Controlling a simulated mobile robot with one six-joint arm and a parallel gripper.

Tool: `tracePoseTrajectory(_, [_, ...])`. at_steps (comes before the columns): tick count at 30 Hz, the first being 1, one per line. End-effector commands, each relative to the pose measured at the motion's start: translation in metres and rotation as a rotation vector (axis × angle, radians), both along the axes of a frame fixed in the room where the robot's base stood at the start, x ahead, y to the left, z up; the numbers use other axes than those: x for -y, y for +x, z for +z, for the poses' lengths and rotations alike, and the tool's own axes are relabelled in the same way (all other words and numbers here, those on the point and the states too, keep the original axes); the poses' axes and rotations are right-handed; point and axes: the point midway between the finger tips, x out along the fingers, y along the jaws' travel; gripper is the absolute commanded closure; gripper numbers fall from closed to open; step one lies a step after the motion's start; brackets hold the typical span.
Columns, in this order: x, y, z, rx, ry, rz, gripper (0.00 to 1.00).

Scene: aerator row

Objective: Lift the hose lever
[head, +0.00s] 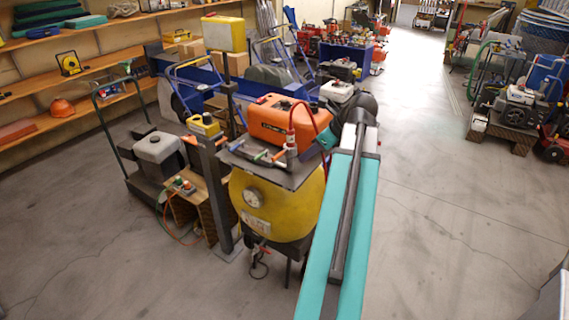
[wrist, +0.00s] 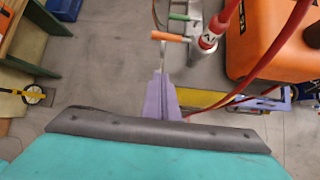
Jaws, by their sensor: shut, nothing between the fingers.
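Small levers with coloured grips sit on the dark top plate (head: 268,172) of a yellow tank (head: 262,205). An orange-gripped lever (wrist: 169,37) and a green-gripped lever (wrist: 180,16) show in the wrist view, beside a red-and-silver hose fitting (wrist: 207,42). In the head view the fitting (head: 291,152) stands upright on the plate, with a red hose rising from it. I cannot tell for sure which lever is the hose lever. My gripper (wrist: 161,78) is shut and empty, its tips close to the orange grip; contact is unclear. In the head view my arm partly hides it.
An orange box (head: 288,119) stands on the plate behind the fitting. Red hoses (wrist: 265,65) loop right of my gripper. A dark post with a yellow box (head: 205,126) stands left of the tank. Shelves (head: 70,100) line the left wall. Floor at right (head: 450,210) is clear.

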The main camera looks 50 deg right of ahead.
Motion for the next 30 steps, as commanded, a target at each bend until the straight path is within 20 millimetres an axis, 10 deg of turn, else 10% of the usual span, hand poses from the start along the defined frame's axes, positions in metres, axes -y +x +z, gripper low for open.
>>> tracePoseTrajectory(30, [-0.008,0.035,-0.045,-0.002,0.002,0.003,1.0])
